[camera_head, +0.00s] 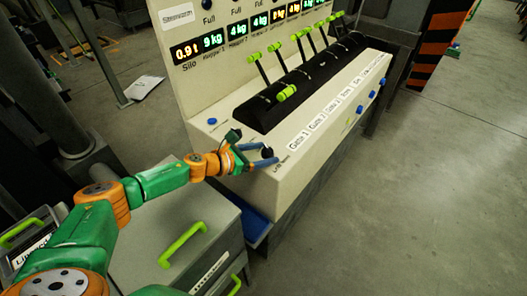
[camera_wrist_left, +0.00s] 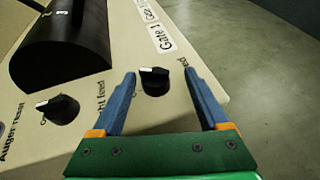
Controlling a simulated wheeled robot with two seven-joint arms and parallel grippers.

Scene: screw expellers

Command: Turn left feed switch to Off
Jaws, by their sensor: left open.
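My left gripper (camera_head: 268,158) is open at the near end corner of the cream control console. In the left wrist view its two blue fingers (camera_wrist_left: 160,85) stand on either side of a black rotary knob (camera_wrist_left: 155,82) with a white mark on its top edge. That knob's label is mostly hidden behind the right finger; only its last letters show. A second black knob (camera_wrist_left: 62,108) lies to the left, outside the fingers, beside a label ending in "ht feed". I cannot tell whether a finger touches the knob. My right gripper does not show.
The console (camera_head: 325,95) carries several green-handled levers (camera_head: 280,50) and blue buttons (camera_head: 372,95). Small digital displays (camera_head: 212,40) line its back panel. A grey cabinet with a green handle (camera_head: 182,244) stands below my left arm. The floor on the right is clear.

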